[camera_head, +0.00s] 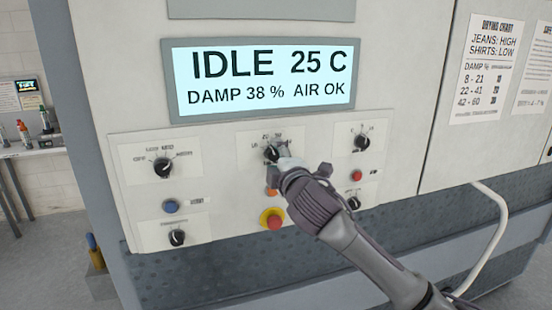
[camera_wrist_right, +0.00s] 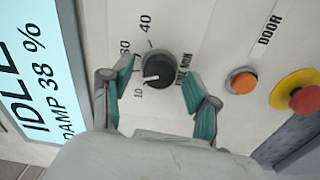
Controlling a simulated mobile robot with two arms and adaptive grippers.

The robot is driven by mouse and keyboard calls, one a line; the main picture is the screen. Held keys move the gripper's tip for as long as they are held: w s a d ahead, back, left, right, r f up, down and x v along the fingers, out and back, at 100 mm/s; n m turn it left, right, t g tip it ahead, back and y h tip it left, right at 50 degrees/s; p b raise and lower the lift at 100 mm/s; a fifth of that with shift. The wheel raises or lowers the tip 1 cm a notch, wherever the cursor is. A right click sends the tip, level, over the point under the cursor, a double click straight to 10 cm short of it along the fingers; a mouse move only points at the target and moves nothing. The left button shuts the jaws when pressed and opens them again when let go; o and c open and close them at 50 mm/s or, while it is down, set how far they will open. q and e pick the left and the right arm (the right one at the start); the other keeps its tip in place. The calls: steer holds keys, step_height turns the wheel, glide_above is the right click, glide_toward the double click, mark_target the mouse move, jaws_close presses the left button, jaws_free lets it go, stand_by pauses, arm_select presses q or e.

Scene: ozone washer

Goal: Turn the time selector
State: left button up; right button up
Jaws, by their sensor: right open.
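The time selector is a round black knob (camera_head: 271,153) at the top middle of the control panel. In the right wrist view the knob (camera_wrist_right: 159,69) has a white pointer mark on its lower-left side, towards the 10. Its scale shows 10, 30 and 40, with "MIN" lettering beside it. My right gripper (camera_head: 279,158) is at the knob, coming from the lower right. In the wrist view its two teal-padded fingers (camera_wrist_right: 158,80) are open, one on each side of the knob, with gaps visible. My left gripper is not in view.
Below the knob are an orange button (camera_wrist_right: 241,81) and a red emergency stop on a yellow ring (camera_head: 272,219). Other knobs sit left (camera_head: 162,167) and right (camera_head: 361,142). The display (camera_head: 265,78) above reads IDLE 25 C. A pale hose (camera_head: 490,235) hangs at right.

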steer(key=v, duration=1.2)
